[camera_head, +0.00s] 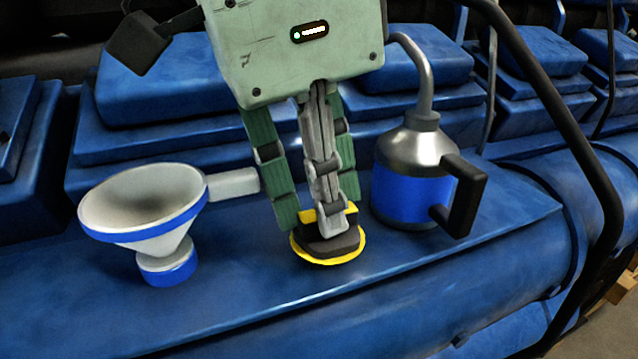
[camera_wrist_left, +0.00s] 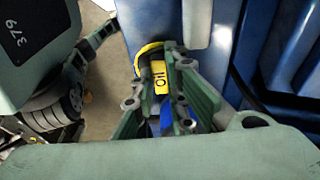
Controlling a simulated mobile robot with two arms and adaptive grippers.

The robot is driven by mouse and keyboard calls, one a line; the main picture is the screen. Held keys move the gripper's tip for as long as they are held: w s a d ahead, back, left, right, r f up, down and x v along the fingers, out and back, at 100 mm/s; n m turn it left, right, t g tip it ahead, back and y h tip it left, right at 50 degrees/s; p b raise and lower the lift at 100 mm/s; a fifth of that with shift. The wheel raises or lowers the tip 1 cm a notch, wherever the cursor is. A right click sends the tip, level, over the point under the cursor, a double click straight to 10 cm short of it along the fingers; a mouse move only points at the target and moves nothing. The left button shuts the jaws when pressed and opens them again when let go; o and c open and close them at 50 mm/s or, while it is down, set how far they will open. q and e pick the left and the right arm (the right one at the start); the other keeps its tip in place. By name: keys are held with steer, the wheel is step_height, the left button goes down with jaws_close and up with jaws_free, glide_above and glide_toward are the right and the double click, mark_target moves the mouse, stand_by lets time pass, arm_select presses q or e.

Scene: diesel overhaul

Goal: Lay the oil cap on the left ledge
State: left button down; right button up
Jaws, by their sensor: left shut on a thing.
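The oil cap (camera_head: 330,248) is black with a yellow rim and a yellow top band. It is at the blue ledge (camera_head: 240,290), between a funnel and an oil can; I cannot tell whether it touches the surface. My left gripper (camera_head: 322,222) comes down from above and is shut on the cap's raised grip, its fingers partly hiding it. In the left wrist view the cap (camera_wrist_left: 158,75) shows its yellow band with the letters OIL between the fingers of the left gripper (camera_wrist_left: 165,95). My right gripper is not in view.
A white funnel (camera_head: 150,200) with a blue band stands to the left, its handle pointing toward the gripper. A blue and silver oil can (camera_head: 410,180) stands close on the right. A black hose (camera_head: 590,170) curves along the right. The front of the ledge is clear.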

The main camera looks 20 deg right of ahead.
arm_select(q)
steer(key=shift+s+f, duration=0.15)
steer(key=shift+f, duration=0.05)
steer(key=c, duration=1.8)
jaws_free()
steer(key=shift+o, duration=0.2)
steer(key=shift+r, duration=0.15)
step_height(320, 180, up, 12)
steer(key=a, duration=0.2)
steer(key=shift+a, duration=0.15)
